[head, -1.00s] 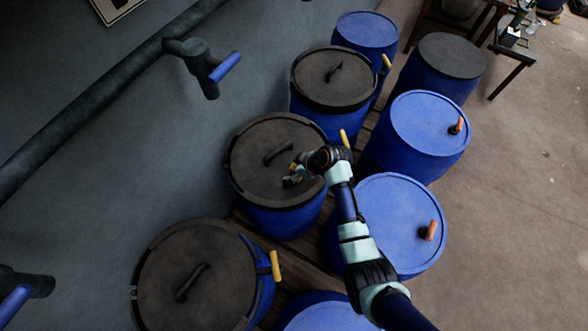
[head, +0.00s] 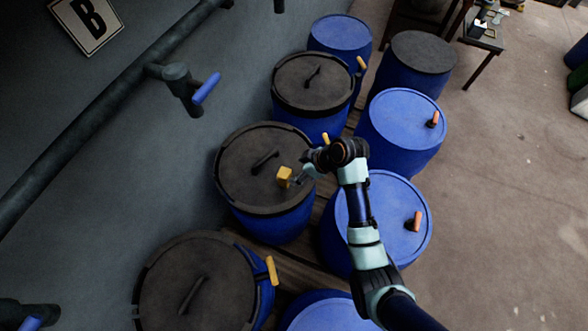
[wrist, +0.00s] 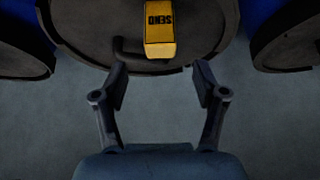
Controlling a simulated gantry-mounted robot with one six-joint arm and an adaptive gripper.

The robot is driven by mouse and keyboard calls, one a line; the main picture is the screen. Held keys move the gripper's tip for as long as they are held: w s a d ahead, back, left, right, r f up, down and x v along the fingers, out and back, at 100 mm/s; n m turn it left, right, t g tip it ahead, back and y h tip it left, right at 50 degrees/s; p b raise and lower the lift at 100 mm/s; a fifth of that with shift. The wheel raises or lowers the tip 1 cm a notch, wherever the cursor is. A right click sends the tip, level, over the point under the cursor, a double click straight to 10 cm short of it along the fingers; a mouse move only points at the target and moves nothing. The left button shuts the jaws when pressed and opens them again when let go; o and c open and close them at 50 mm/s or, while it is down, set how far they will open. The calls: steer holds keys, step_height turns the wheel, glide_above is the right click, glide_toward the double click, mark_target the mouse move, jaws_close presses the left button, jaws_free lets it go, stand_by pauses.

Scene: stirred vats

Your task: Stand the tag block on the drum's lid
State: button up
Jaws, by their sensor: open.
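The yellow tag block (head: 285,177) rests on the black lid (head: 240,190) of the middle-left blue drum, to the right of the lid's handle, and appears upright. In the wrist view the block (wrist: 160,30) shows the black word SEND, upside down, and partly covers the handle. My gripper (head: 304,174) is just right of the block, over the lid's right side. In the wrist view its fingers (wrist: 160,82) are spread wide and empty, with the block beyond the fingertips and apart from them.
Black-lidded drums stand behind (head: 313,82) and in front (head: 170,285). Blue-lidded drums with orange handles (head: 390,215) stand to the right, under my arm. A wall pipe with a blue-handled valve (head: 185,85) is at left. Open floor lies at far right.

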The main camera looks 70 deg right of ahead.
stand_by(0.4)
steer(key=w+a+r+n+t+h, duration=0.1)
steer(key=w+a+r, duration=0.4)
steer(key=w+a, duration=0.25)
steer(key=w+a+r+t, duration=0.1)
steer(key=w+a+r, duration=0.4)
steer(key=w+a, duration=0.3)
steer(key=a+r+t, duration=0.1)
steer(key=a+r, duration=0.3)
steer(key=a, duration=0.3)
steer(key=a+r+t+y, duration=0.1)
steer(key=a+r, duration=0.4)
steer(key=a, duration=0.3)
steer(key=a+r+t, duration=0.2)
steer(key=a+r, duration=0.3)
steer(key=a, duration=0.3)
steer(key=shift+s+a+y, duration=0.15)
steer(key=shift+s+y, duration=0.25)
